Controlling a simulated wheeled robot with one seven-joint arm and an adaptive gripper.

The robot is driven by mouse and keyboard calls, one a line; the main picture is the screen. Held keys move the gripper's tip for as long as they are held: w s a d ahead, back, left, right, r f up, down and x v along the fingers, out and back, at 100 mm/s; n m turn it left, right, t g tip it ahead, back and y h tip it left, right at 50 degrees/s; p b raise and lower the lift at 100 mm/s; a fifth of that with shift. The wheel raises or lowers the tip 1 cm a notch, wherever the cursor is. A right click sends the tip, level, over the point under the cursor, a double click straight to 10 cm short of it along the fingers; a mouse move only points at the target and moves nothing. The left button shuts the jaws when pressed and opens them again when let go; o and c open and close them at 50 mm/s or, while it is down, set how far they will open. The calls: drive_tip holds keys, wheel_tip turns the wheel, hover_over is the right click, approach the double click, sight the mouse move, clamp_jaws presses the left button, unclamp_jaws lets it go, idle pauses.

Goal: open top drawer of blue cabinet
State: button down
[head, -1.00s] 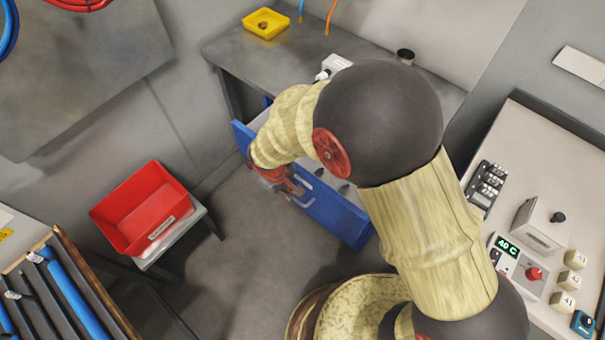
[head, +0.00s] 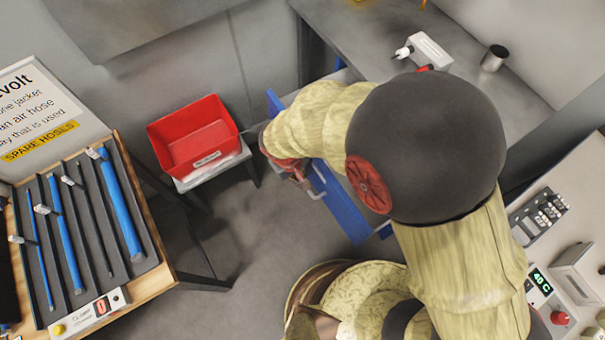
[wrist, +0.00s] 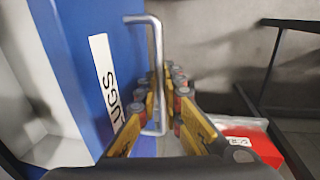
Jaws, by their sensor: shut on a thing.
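The blue drawer front (head: 345,212) stands out from under the grey workbench, so the drawer is at least partly open. Its inside is mostly hidden by my arm in the head view. In the wrist view the blue front (wrist: 92,45) carries a white label ending in "UGS" (wrist: 106,82), with a pale drawer wall (wrist: 38,75) to its left. A metal bar handle (wrist: 156,45) runs between my fingers. My gripper (wrist: 161,105) is shut on this handle. In the head view my gripper (head: 297,172) is at the drawer front, partly covered by my sleeve.
The grey workbench (head: 395,40) holds a white device and a metal cup (head: 494,58). A red bin (head: 194,138) on a small stand is left of the drawer. A hose rack (head: 90,220) is further left, a control desk (head: 560,210) right. Floor between is clear.

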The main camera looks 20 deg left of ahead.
drive_tip(key=c, duration=2)
unclamp_jaws()
drive_tip(key=shift+c, duration=0.2)
drive_tip(key=shift+o, duration=0.6)
wheel_tip(320, 180, up, 12)
drive_tip(key=s+a, duration=0.1)
drive_tip(key=shift+s+a, duration=0.25)
drive_tip(key=shift+s, duration=0.1)
drive_tip(key=shift+f, duration=0.15)
